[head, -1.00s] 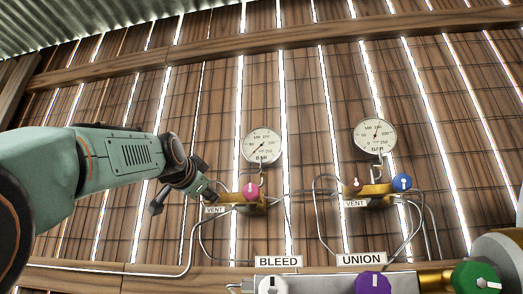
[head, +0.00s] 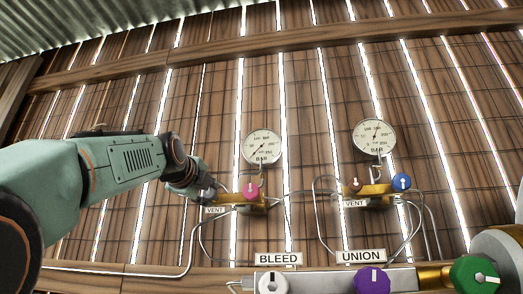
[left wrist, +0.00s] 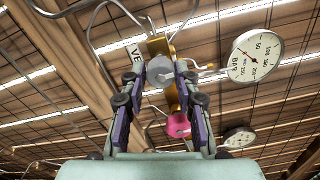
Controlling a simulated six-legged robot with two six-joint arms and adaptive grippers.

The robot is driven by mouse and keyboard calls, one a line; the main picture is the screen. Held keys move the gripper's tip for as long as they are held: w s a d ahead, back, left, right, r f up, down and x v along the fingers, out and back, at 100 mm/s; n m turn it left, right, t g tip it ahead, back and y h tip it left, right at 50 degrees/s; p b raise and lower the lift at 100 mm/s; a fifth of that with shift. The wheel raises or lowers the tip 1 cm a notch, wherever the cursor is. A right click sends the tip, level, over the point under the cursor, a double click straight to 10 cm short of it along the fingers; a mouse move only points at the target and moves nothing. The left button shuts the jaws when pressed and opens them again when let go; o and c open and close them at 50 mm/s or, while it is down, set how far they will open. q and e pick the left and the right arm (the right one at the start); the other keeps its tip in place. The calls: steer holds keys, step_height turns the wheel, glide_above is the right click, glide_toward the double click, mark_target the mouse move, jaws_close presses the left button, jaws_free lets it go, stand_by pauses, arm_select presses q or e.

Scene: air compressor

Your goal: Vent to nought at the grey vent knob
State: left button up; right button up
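The grey vent knob (left wrist: 160,72) shows in the left wrist view on the end of a brass valve block (head: 240,200) labelled VENT (head: 215,210). My left gripper (left wrist: 159,82) has its two fingers apart, one on each side of the knob, with small gaps seeming to remain. In the head view, my left gripper (head: 208,192) covers the knob. A pink knob (head: 250,191) sits on the same block, beside the gripper. The round BAR gauge (head: 263,147) above has its needle toward the low end; the exact reading is too small. My right gripper is out of view.
Below are white (head: 272,284), purple (head: 372,281) and green (head: 476,275) knobs. Thin pipes run along the plank wall (head: 150,110).

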arm_select(q)
steer(key=shift+o, duration=1.4)
steer(key=shift+s, duration=0.1)
steer(key=shift+s+b, duration=0.2)
steer(key=shift+b, duration=0.15)
steer(key=s+b, duration=0.2)
steer(key=s, duration=0.1)
steer(key=s+b, duration=0.1)
steer(key=shift+s+a+f+b, duration=0.1)
steer(key=shift+s+a+b, duration=0.05)
steer(key=shift+a+b, duration=0.25)
steer(key=shift+s+a, duration=0.15)
steer(key=shift+s, duration=0.4)
